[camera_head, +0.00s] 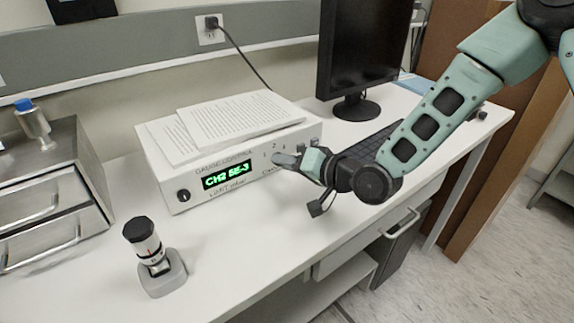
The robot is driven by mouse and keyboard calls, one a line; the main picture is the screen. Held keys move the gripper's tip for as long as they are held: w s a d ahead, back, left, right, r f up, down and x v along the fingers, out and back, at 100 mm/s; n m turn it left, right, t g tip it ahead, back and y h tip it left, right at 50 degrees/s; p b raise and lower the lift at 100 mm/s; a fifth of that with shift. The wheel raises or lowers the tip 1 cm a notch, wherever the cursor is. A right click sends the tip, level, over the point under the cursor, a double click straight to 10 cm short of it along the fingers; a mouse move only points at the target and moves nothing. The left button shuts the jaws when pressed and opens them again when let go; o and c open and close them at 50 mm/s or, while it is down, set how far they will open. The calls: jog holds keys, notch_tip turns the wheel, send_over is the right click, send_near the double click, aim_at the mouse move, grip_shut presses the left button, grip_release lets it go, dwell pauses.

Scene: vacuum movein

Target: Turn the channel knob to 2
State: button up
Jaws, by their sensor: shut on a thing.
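The white gauge control box (215,193) stands on the bench, and its green display (227,175) appears to read CH2 5E-3. The marks 1 and 2 show on the right part of its front, above a partly covered channel label. My gripper (284,159) reaches in from the right and is shut on the channel knob at this spot. The fingers and wrist hide the knob, so its pointer cannot be seen.
Printed sheets (240,115) lie on the box. A round black knob (183,196) is at the front's left. A small gauge on a grey stand (163,278) is in front. A monitor (365,45) and keyboard (371,143) lie behind my arm. The front bench is mostly clear.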

jog(key=shift+d+m, duration=0.1)
jog(key=shift+m, duration=0.3)
jog(key=shift+y, duration=0.3)
jog(key=o, duration=1)
